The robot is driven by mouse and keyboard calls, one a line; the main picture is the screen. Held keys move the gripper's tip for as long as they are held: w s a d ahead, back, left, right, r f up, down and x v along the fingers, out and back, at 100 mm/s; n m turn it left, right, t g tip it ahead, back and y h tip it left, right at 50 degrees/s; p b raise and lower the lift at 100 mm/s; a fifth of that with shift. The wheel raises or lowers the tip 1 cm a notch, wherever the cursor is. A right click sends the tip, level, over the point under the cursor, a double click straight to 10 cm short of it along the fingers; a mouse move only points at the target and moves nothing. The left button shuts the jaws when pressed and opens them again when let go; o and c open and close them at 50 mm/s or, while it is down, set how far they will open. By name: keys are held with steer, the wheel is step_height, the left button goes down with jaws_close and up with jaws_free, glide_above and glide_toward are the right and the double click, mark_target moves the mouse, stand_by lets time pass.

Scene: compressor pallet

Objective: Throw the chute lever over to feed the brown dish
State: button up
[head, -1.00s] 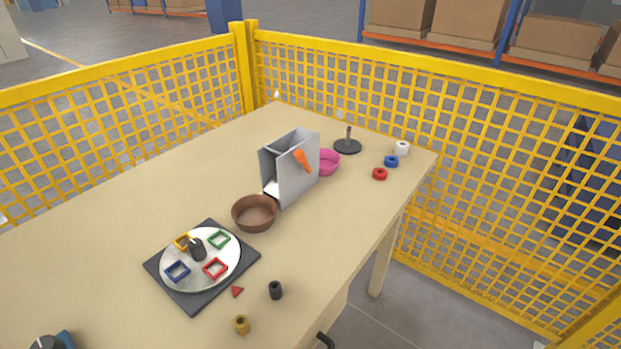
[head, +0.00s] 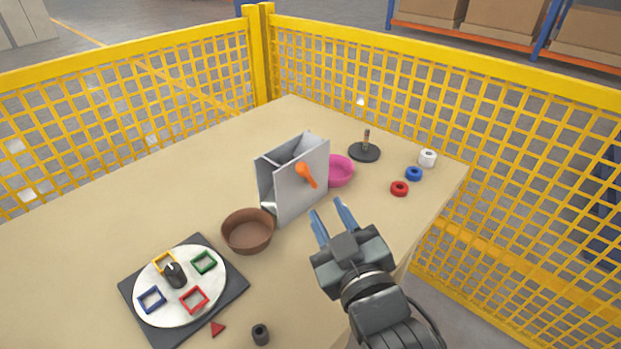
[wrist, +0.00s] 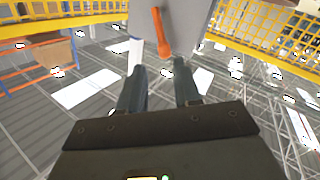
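The grey chute box (head: 298,185) stands on the table with an orange lever (head: 306,174) on its near side face. The lever slants, its lower end toward the right in the head view. In the wrist view the orange lever (wrist: 161,32) hangs down the grey face (wrist: 190,18), ahead of my fingers. The brown dish (head: 248,232) sits at the chute's left end and looks empty. The pink dish (head: 340,170) sits at its right end. My gripper (head: 331,217) is open and empty, in front of the chute and apart from the lever; it also shows in the wrist view (wrist: 160,75).
A dark square base with a white turntable (head: 207,310) and coloured frames lies at front left. A peg stand (head: 364,152) and red (head: 399,188), blue (head: 413,173) and white rings (head: 428,158) are at the far right. Yellow mesh fencing (head: 380,75) surrounds the table.

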mark_target(304, 174)
steer(key=x, duration=0.6)
steer(key=r+x, duration=0.1)
steer(key=x, duration=0.2)
steer(key=shift+a+p, duration=0.3)
steer(key=shift+a, duration=0.15)
steer(key=shift+s, duration=0.1)
jaws_close()
